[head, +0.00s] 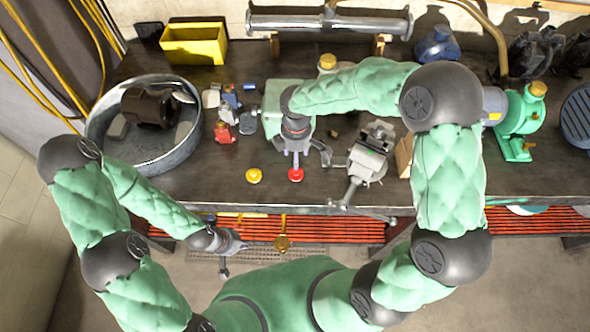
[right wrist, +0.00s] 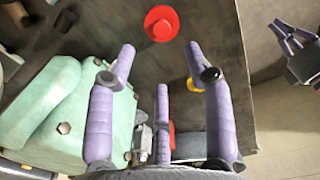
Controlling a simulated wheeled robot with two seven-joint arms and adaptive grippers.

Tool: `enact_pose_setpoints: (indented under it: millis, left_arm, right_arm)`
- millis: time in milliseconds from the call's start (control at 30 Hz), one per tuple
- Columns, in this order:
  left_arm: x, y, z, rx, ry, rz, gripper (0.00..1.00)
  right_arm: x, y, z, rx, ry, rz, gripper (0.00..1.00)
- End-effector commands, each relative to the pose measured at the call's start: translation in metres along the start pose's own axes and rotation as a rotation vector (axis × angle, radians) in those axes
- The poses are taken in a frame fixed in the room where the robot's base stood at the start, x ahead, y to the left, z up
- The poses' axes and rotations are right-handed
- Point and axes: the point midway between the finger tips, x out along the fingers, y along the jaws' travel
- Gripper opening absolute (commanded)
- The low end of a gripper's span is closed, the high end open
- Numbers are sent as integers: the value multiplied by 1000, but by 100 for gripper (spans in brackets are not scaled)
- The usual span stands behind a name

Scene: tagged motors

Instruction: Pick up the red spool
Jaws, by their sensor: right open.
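The red spool (head: 295,174) stands on the dark workbench (head: 215,180) near its front edge. In the right wrist view the red spool (right wrist: 162,24) is at the top, just beyond the fingertips and between their lines. My right gripper (head: 296,157) hangs above the bench beside the spool. In its own view my right gripper (right wrist: 160,52) has its fingers spread, with nothing between the tips. My left gripper (head: 223,265) is low, in front of the bench edge. It also shows in the right wrist view (right wrist: 284,33); its opening is unclear.
A yellow spool (head: 254,176) stands left of the red one. A green motor housing (head: 275,95) lies behind my right gripper. A grey vise (head: 370,155) is to the right. A round metal tub (head: 185,145) and a yellow bin (head: 195,43) are at left.

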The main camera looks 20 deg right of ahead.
Motion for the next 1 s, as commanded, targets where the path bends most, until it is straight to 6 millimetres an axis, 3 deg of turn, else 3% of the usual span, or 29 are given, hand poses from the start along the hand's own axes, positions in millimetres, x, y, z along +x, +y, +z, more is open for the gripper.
enact_pose_setpoints:
  millis: [133,467,700,1000]
  left_arm:
    - [4,-2,0,0,0,0,0]
    - [8,-3,-1,0,1,0,0]
    - [13,-5,-1,0,1,0,0]
    - [13,-5,-1,0,1,0,0]
  right_arm:
    - [26,-1,0,2,-1,-4,52]
    - [51,-2,0,2,0,-2,52]
    - [84,-4,0,2,0,-3,52]
    - [90,-3,0,2,1,0,52]
